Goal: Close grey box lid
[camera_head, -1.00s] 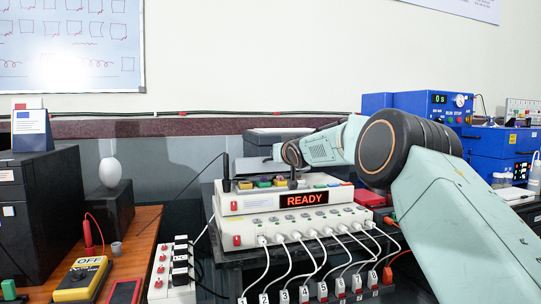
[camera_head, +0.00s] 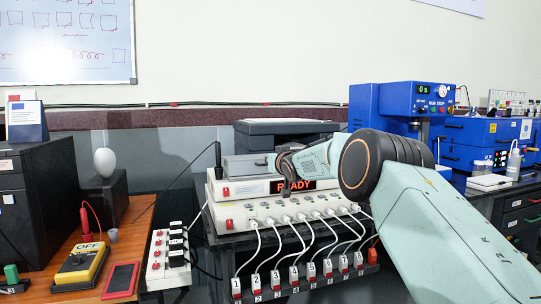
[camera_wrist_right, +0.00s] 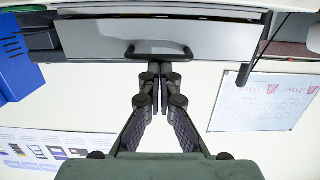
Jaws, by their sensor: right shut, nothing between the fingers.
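A grey box (camera_head: 290,127) with a dark top stands behind the white READY unit. A lighter grey panel (camera_head: 247,168) shows at its front, partly hidden by my right arm; I cannot tell how far the lid is open. In the right wrist view a flat grey panel (camera_wrist_right: 205,45) bears a black bar handle (camera_wrist_right: 158,48). My right gripper (camera_wrist_right: 160,76) is shut and empty, its tips close to this handle; contact is not clear. In the head view the right gripper (camera_head: 286,184) hangs in front of the READY display. My left gripper is not in view.
Blue machines (camera_head: 470,145) stand at right. An orange bench (camera_head: 75,245) with a yellow meter (camera_head: 82,264) and a white power strip (camera_head: 158,260) are at left.

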